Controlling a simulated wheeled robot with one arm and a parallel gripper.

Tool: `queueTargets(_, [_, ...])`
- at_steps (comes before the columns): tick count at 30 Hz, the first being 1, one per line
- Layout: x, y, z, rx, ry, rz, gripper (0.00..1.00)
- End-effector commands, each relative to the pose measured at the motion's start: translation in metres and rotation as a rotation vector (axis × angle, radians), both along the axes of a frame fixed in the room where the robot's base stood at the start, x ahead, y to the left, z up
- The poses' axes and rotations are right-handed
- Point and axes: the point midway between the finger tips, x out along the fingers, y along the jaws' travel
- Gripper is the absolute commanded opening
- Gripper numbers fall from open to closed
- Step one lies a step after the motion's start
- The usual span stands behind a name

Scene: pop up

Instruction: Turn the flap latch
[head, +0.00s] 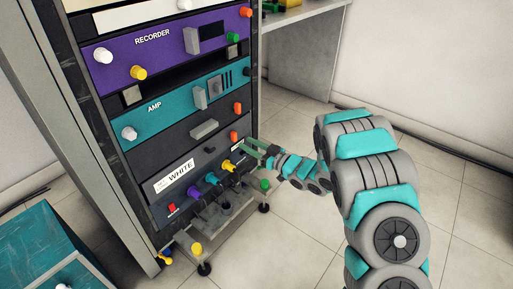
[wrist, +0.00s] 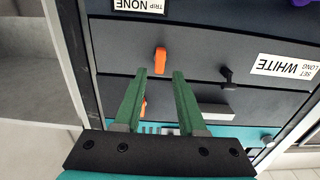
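My gripper (wrist: 159,72) has two green fingers. They are apart with nothing held between them. In the head view my gripper (head: 252,147) is at the right edge of the rack's dark lower panels. An orange latch-like piece (wrist: 160,60) stands on a dark panel in the wrist view, just past the gap between the fingertips. It appears as the orange piece (head: 234,136) in the head view. A second orange piece (wrist: 143,106) is partly hidden by the left finger. No label shows which is the flap latch.
The rack (head: 72,75) carries a purple recorder panel (head: 170,52) and a teal amp panel (head: 160,112). A black knob (wrist: 228,76) and grey handle (wrist: 216,112) stick out right of the fingers in the wrist view. Open floor (head: 300,225) lies right of the rack.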

Motion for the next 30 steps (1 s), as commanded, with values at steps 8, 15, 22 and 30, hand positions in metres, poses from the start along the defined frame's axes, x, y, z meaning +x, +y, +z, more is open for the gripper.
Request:
queueTargets(8, [0.021,0.029,0.0,-0.002,0.003,0.003,0.4])
queueTargets(15, [0.032,0.041,-0.001,-0.003,0.001,0.001,0.4])
queueTargets(22, [0.033,0.042,-0.001,-0.003,0.002,-0.001,0.23])
queueTargets(30, [0.033,0.041,-0.001,-0.003,0.002,-0.001,0.0])
